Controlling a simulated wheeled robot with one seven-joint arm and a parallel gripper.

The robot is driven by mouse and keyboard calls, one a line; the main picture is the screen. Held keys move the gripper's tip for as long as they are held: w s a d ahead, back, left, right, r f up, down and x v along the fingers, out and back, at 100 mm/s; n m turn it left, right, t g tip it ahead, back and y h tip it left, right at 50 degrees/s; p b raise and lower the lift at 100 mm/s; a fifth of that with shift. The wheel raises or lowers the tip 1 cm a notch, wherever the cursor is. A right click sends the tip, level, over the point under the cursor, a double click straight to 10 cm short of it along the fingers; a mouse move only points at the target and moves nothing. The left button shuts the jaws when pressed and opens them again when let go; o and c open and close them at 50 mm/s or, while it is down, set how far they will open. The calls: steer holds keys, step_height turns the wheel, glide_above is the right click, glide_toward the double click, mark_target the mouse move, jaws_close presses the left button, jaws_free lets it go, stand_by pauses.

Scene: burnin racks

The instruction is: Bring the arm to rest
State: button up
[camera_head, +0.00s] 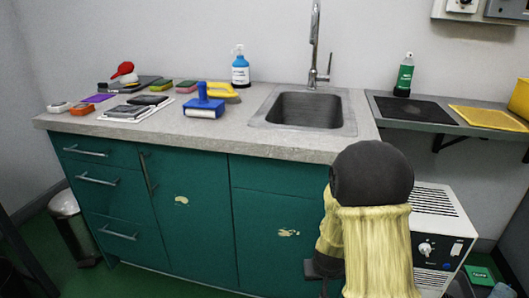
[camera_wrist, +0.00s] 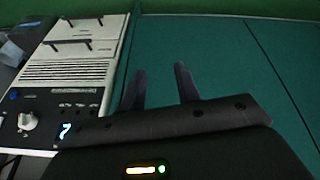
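My gripper (camera_wrist: 158,80) shows in the wrist view with its two dark fingers spread apart and nothing between them. Behind the fingers is a plain teal cabinet front (camera_wrist: 220,60). In the head view my arm is folded low in front of the counter at the right. Its fingers cannot be made out clearly there.
A grey counter (camera_head: 230,141) with a sink (camera_head: 304,109) spans the middle, above teal cabinets (camera_head: 190,215). A blue-handled tool (camera_head: 204,104) and several small items lie on it. A white instrument box (camera_head: 445,232) stands right of my arm. A bin (camera_head: 70,225) stands left.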

steer(key=s+a+r+g+y+p, duration=0.15)
steer(key=s+r+p, duration=0.25)
steer(key=s+r, duration=1.15)
step_height(320, 180, up, 38)
steer(key=w+p, duration=0.1)
steer(key=p, duration=3.6)
steer(key=shift+w+r+p, duration=0.15)
steer(key=shift+r+p, duration=0.05)
steer(key=shift+p, duration=0.15)
steer(key=shift+h, duration=0.25)
